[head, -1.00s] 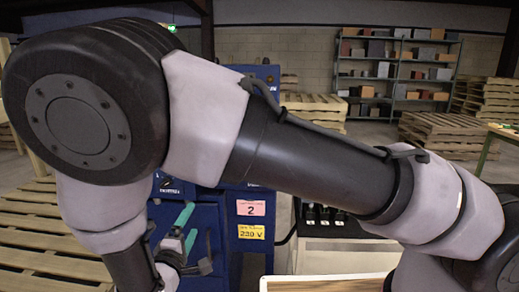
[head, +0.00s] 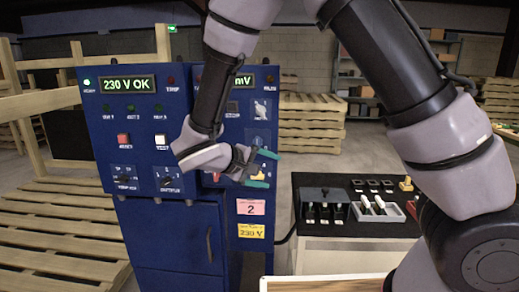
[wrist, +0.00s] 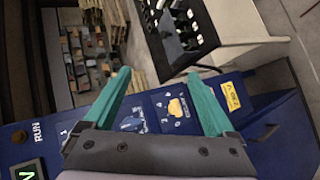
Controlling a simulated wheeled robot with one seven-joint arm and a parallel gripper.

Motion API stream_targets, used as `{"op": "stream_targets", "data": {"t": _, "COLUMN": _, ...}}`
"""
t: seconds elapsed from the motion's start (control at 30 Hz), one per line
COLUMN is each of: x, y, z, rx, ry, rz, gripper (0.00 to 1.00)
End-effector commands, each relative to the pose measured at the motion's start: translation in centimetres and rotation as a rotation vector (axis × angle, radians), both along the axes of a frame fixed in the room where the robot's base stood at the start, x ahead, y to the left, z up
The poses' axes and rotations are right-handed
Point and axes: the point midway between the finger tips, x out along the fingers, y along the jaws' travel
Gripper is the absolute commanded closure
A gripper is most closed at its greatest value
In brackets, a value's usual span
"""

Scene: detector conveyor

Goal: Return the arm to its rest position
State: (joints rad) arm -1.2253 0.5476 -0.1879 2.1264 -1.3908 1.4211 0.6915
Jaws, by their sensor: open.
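My gripper (head: 268,168) has teal fingers and is in front of the right part of the blue control cabinet (head: 166,232) in the head view. Its fingers point right and are spread apart with nothing between them. In the wrist view my gripper (wrist: 159,76) also shows both fingers open and empty, with the cabinet panel (wrist: 155,112) behind and below them. My arm is bent across the upper right of the head view and hides part of the cabinet's panel. Whether the fingers touch the panel cannot be told.
A black-topped bench (head: 345,228) with several dark and white pieces stands right of the cabinet. Pallets are stacked behind (head: 308,125) and lie at the left (head: 60,235). Shelves (head: 362,80) stand at the back. A light board edge (head: 320,284) is at the bottom.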

Motion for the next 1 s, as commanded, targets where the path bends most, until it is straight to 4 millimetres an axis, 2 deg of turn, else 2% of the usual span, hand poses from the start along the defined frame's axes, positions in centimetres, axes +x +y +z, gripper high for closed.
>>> {"op": "stream_targets", "data": {"t": 0.03, "x": 0.4, "y": -2.6, "z": 1.5, "rx": 0.064, "ry": 0.039, "rz": -0.081, "gripper": 0.10}}
{"op": "stream_targets", "data": {"t": 0.1, "x": 0.2, "y": -5.5, "z": 2.9, "rx": 0.150, "ry": 0.098, "rz": -0.176, "gripper": 0.10}}
{"op": "stream_targets", "data": {"t": 0.2, "x": -0.5, "y": -9.2, "z": 4.9, "rx": 0.287, "ry": 0.167, "rz": -0.297, "gripper": 0.10}}
{"op": "stream_targets", "data": {"t": 0.4, "x": -2.8, "y": -15.0, "z": 8.8, "rx": 0.598, "ry": 0.237, "rz": -0.479, "gripper": 0.10}}
{"op": "stream_targets", "data": {"t": 0.7, "x": -7.0, "y": -20.1, "z": 15.1, "rx": 1.089, "ry": 0.143, "rz": -0.600, "gripper": 0.10}}
{"op": "stream_targets", "data": {"t": 0.9, "x": -9.3, "y": -22.0, "z": 19.0, "rx": 1.349, "ry": -0.036, "rz": -0.590, "gripper": 0.10}}
{"op": "stream_targets", "data": {"t": 1.0, "x": -10.1, "y": -22.4, "z": 20.5, "rx": 1.426, "ry": -0.117, "rz": -0.572, "gripper": 0.10}}
